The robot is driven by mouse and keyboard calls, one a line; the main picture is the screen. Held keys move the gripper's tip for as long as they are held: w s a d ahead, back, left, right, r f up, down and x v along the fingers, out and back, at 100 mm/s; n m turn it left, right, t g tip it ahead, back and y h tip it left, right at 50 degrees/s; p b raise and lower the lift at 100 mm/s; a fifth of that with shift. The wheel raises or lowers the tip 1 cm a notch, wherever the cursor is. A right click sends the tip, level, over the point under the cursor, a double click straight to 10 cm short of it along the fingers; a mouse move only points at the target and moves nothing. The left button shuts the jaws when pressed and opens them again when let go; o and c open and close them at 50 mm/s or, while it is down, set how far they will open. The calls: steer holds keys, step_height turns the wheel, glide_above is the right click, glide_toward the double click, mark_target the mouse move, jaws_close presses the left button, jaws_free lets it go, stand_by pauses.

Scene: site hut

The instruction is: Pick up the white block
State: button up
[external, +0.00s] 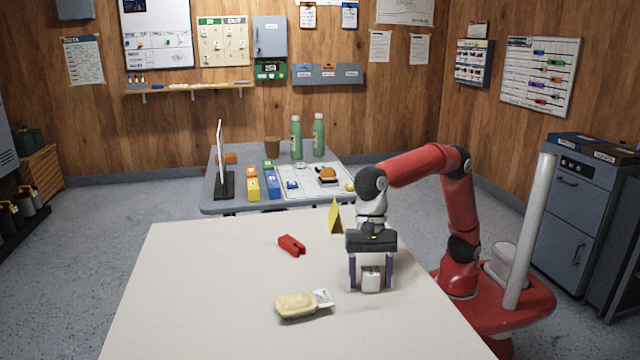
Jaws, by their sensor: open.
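The white block (371,279) is small and stands on the pale table near its right edge. My gripper (371,284) points straight down over it, with one purple-sided finger on each side of the block. The fingers are open and the block sits between them. Whether either finger touches the block cannot be told from this view. The upper part of the block is close under the gripper's dark body.
On the same table (200,290) lie a red object (291,245), a yellow wedge-shaped piece (335,216) and a cream-coloured pack with a white label (302,304). The table's left side is clear. A grey table (215,207) with bottles and boxes stands behind.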

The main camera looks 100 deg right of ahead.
steer(key=c, duration=1.1)
